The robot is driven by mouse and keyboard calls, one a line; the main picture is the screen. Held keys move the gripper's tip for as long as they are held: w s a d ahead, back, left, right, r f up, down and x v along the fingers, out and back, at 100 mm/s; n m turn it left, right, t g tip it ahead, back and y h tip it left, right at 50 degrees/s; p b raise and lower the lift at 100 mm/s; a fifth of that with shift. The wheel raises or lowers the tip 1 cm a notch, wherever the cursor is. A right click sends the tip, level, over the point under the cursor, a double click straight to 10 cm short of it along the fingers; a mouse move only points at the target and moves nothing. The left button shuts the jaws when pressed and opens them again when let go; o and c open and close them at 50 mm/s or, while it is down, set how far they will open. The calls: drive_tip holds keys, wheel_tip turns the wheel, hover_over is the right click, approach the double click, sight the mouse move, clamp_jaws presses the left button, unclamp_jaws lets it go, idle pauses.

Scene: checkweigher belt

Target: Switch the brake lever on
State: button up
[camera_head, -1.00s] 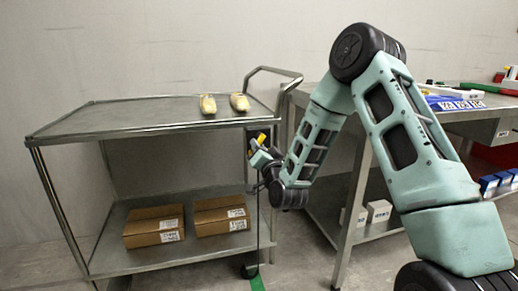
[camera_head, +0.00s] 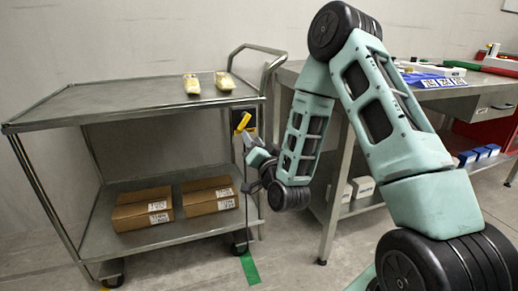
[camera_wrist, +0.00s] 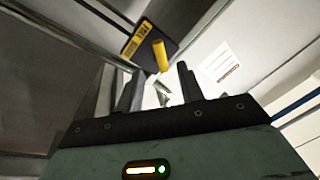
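The brake lever (camera_head: 243,122) is a short yellow handle on a dark plate at the right end of the metal cart, just below its top shelf. In the wrist view the yellow lever (camera_wrist: 160,56) sticks out from the dark plate (camera_wrist: 149,42), which carries a yellow label.
The cart (camera_head: 60,114) bears two yellowish packs (camera_head: 191,84) on top and two cardboard boxes (camera_head: 143,208) below. A metal workbench (camera_head: 335,170) with several items stands right, close to my arm. Green tape (camera_head: 249,268) marks the floor, which is clear in front.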

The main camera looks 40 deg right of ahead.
drive_tip(key=shift+p+v, duration=0.35)
drive_tip(key=shift+v, duration=1.9)
